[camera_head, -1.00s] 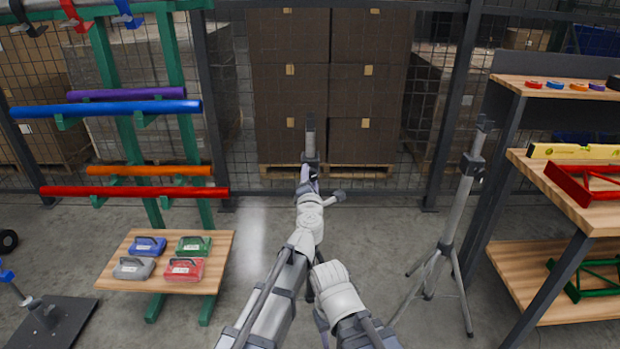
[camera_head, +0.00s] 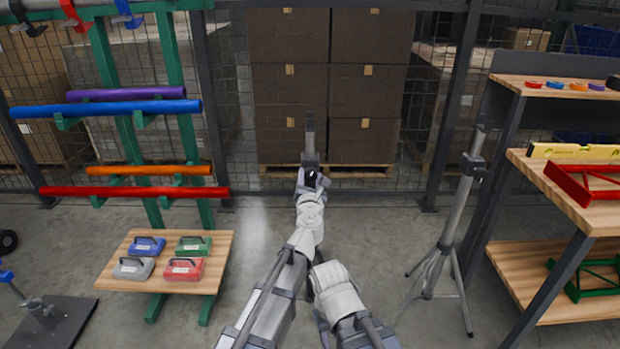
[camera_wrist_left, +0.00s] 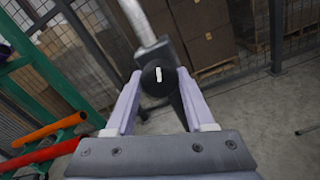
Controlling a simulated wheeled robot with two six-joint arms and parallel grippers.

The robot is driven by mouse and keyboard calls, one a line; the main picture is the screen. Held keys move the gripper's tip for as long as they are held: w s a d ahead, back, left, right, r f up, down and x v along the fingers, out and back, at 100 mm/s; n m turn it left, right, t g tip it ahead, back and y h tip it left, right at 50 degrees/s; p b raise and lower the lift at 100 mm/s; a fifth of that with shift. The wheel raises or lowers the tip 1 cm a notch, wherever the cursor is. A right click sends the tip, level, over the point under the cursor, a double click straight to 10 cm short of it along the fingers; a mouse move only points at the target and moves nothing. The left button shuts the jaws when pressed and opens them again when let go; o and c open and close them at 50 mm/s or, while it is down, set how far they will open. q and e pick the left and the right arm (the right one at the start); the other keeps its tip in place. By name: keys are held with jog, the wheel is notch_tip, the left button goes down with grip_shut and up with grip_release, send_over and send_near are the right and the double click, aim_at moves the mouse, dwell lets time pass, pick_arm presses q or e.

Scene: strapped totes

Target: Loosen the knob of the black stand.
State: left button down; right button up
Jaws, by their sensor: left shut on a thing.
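The black stand rises ahead of me in the middle of the head view, with the upper part of its post (camera_head: 310,135) showing above my arm. In the left wrist view its dark clamp block (camera_wrist_left: 172,58) and light pole (camera_wrist_left: 138,22) lean to the upper left. The knob (camera_wrist_left: 158,77) is round and black with a white mark that stands nearly upright in that view. My left gripper (camera_head: 311,182) is shut on the knob, with one pale finger on each side of it. My arm hides the stand's lower part in the head view.
Another tripod stand (camera_head: 455,210) stands at right, beside a wooden shelf unit (camera_head: 560,190). At left are a green rack with coloured tubes (camera_head: 120,108) and a low wooden table (camera_head: 120,275) with several small cases. Bare floor lies between.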

dwell(0.4)
pick_arm(q)
jog(key=shift+c, duration=1.3)
grip_release()
